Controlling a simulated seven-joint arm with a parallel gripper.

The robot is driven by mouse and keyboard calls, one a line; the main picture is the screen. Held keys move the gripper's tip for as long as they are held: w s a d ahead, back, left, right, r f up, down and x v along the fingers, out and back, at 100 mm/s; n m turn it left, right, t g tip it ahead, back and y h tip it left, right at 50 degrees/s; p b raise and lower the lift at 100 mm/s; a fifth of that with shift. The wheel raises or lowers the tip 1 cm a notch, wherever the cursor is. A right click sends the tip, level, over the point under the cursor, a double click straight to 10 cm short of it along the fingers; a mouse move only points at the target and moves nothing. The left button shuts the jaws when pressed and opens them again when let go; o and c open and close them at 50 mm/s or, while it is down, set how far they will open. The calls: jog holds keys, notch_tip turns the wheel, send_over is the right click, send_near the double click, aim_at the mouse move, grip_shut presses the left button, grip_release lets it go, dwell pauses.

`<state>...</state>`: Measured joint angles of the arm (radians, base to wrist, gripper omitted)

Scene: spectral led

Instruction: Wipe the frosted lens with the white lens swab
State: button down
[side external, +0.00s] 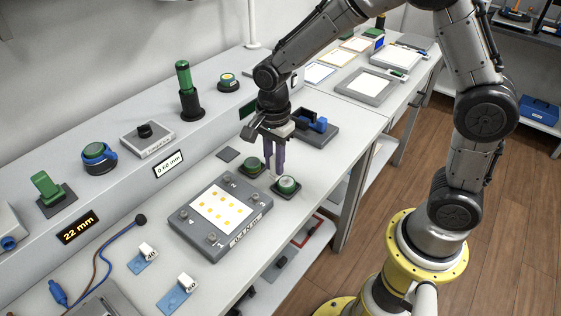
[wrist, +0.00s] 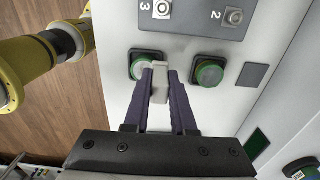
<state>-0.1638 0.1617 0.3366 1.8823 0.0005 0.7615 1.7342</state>
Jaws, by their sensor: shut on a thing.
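My gripper (side external: 273,172) points down over the bench with long purple fingers, shut on the white lens swab (wrist: 160,82). In the wrist view, the pale swab shows between the fingertips and overlaps the right edge of one green lens (wrist: 138,66). That lens sits in a dark square base and also shows in the side view (side external: 288,183), with a paler, whitish top, right beside the fingertips. I cannot tell whether the swab touches it. A second, clearer green lens (side external: 251,165) sits to its left, also in the wrist view (wrist: 209,73).
A grey panel with a lit pattern of yellow squares (side external: 220,208) and knobs lies in front. A flat dark square (side external: 228,155) lies left of the lenses. A grey holder with a blue part (side external: 316,126) stands behind the gripper. The bench edge is close on the right.

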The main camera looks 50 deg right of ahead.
jog(key=shift+s, duration=0.1)
dwell(0.4)
jog(key=shift+s+d, duration=0.25)
jog(key=shift+s, duration=0.3)
jog(key=shift+s+d, duration=0.25)
jog(key=shift+s, duration=0.3)
jog(key=shift+f, duration=0.55)
jog(key=shift+s, duration=0.1)
jog(key=shift+s+d, duration=0.25)
jog(key=shift+s, duration=0.35)
jog(key=shift+s+d, duration=0.2)
jog(key=shift+s, duration=0.35)
jog(key=shift+w+a+f, duration=0.1)
jog(key=shift+w+a, duration=0.2)
jog(key=shift+w, duration=0.4)
jog(key=shift+w+a, duration=0.25)
jog(key=shift+w, duration=0.5)
jog(key=shift+w+a+f, duration=0.1)
jog(key=shift+w+a, duration=0.2)
jog(key=shift+w, duration=0.4)
